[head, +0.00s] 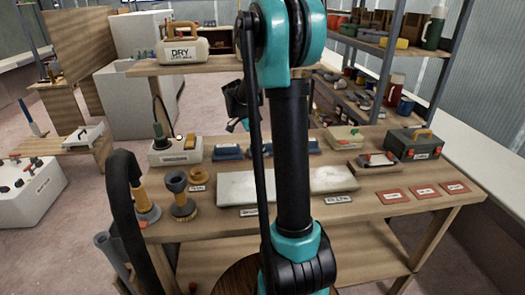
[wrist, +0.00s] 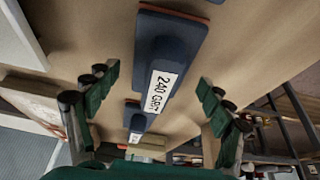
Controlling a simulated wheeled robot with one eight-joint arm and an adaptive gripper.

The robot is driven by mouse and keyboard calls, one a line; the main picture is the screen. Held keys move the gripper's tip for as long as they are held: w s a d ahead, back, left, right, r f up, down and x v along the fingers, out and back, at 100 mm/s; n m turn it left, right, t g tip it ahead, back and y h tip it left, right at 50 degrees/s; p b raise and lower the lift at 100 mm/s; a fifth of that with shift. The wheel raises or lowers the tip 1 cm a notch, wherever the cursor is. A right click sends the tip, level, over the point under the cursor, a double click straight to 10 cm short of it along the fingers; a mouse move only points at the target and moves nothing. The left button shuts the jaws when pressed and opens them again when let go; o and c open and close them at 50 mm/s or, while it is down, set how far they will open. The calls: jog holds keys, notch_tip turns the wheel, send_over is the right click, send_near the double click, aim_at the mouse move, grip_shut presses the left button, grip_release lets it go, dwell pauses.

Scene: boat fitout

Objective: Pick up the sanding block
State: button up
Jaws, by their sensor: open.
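A dark blue sanding block (wrist: 172,38) with a white label that seems to read 240 GRIT and an orange-red edge lies on the wooden bench in the wrist view. A second blue block (wrist: 133,108) with a label lies beyond it. In the head view, blue blocks lie at the middle of the bench, one at the left (head: 228,152) and others partly behind my arm. My gripper (wrist: 157,80) is open and empty, its green fingers on either side of the block's image, apart from it. In the head view my gripper (head: 238,112) is above the bench, partly hidden by my arm.
A pale slab (head: 238,186) lies in front of the blocks. A labelled grey device (head: 176,151) stands left, a green toolbox (head: 413,145) right. Orange-red sheets (head: 424,191) lie at the right front. A raised shelf with a DRY box (head: 183,47) stands behind.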

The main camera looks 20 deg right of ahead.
jog(key=shift+d+f, duration=0.15)
jog(key=shift+f, duration=0.1)
jog(key=c, duration=1.4)
jog(key=shift+o, duration=0.2)
jog(key=shift+r, duration=0.1)
